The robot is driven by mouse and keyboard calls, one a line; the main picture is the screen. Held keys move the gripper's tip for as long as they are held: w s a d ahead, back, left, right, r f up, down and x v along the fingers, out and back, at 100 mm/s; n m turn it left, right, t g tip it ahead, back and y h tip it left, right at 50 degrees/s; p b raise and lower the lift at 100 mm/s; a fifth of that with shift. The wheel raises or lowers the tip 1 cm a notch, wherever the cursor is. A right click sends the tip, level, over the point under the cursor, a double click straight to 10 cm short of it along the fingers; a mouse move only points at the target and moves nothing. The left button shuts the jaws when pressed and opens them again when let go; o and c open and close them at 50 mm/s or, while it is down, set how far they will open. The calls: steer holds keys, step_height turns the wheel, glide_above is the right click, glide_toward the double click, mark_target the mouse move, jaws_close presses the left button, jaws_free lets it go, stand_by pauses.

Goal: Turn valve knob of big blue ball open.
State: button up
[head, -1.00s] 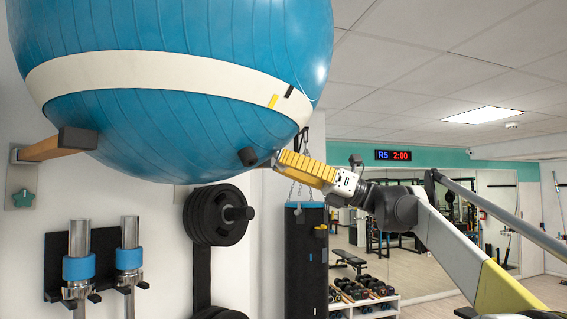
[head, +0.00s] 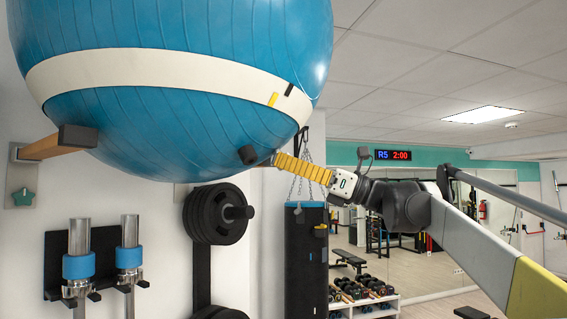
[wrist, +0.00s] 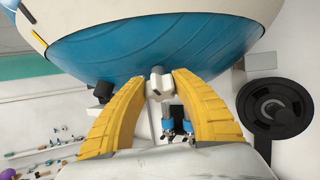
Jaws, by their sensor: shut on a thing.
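The big blue ball (head: 180,120) with its white band fills the upper left of the head view. It also shows at the top of the wrist view (wrist: 165,50). A small pale valve knob (wrist: 160,84) is at the ball's lower surface in the wrist view, between my two yellow fingers. My gripper (head: 276,160) reaches the ball's lower right side from the right and is shut on the knob. The fingers hide the knob in the head view. A yellow mark (head: 272,99) and a black mark (head: 289,89) are on the band.
The ball rests on padded wooden rack arms (head: 45,148) on the wall. Black weight plates (head: 215,205), barbell holders (head: 95,265) and a hanging black punching bag (head: 306,250) are below. Open room lies to the right.

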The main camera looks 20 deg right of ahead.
steer(key=t+h, duration=0.1)
steer(key=t, duration=0.2)
steer(key=t+h+b, duration=0.1)
steer(key=t, duration=0.2)
steer(key=shift+n+h, duration=0.3)
steer(key=shift+h, duration=0.1)
steer(key=t+h+b, duration=0.1)
steer(key=t+h, duration=0.2)
steer(key=t, duration=0.1)
steer(key=shift+n+t, duration=0.4)
steer(key=o, duration=1.2)
steer(key=v, duration=1.2)
